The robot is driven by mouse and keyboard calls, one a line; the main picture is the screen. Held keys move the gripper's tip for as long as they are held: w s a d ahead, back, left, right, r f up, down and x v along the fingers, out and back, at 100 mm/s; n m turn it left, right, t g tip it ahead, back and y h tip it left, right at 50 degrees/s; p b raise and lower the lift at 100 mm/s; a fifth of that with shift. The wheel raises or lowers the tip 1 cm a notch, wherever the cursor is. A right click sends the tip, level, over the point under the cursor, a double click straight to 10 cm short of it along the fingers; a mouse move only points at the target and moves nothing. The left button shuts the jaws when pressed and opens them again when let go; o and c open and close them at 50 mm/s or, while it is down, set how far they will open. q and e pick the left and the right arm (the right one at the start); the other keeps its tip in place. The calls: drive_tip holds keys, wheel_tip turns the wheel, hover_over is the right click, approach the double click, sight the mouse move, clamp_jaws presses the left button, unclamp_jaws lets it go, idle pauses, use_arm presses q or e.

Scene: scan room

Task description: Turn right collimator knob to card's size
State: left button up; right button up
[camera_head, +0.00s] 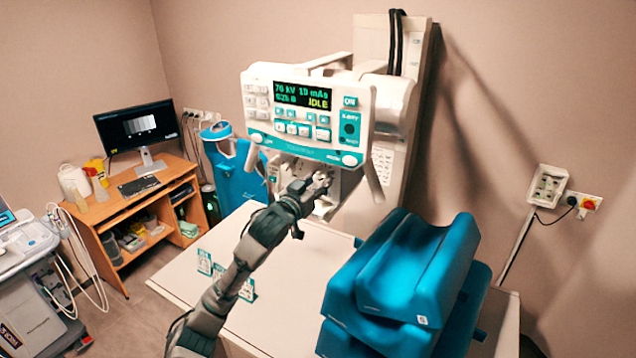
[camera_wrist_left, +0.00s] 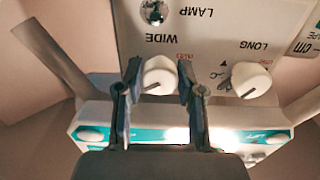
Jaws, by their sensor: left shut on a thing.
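The collimator face (camera_wrist_left: 215,35) fills the upper wrist view, its lettering upside down. It has two white knobs with dark pointer lines: the WIDE knob (camera_wrist_left: 160,76) and the LONG knob (camera_wrist_left: 251,80), to its right in the picture. My left gripper (camera_wrist_left: 159,66) has a finger on each side of the WIDE knob and is shut on it; the LONG knob is free. In the head view my left gripper (camera_head: 318,186) is under the console, and the knobs are too small to make out. Small cards (camera_head: 205,262) stand on the table (camera_head: 285,318), their print unreadable.
The console (camera_head: 306,115) with its lit display reading IDLE hangs just above the gripper, with handles on both sides. Blue stacked cushions (camera_head: 400,270) occupy the table's right side. A desk with a monitor (camera_head: 135,128) stands at left.

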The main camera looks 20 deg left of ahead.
use_arm(q)
drive_tip(key=n, duration=0.5)
drive_tip(key=shift+d+n, duration=0.1)
drive_tip(key=shift+n, duration=0.3)
drive_tip(key=n, duration=0.4)
drive_tip(key=shift+r+n, duration=0.1)
drive_tip(key=shift+n, duration=0.2)
idle(0.3)
drive_tip(key=o, duration=1.1)
drive_tip(key=shift+o, duration=0.2)
drive_tip(key=s+a, duration=0.1)
drive_tip(key=s, duration=1)
drive_tip(key=shift+s+a, duration=0.2)
drive_tip(key=shift+s, duration=0.2)
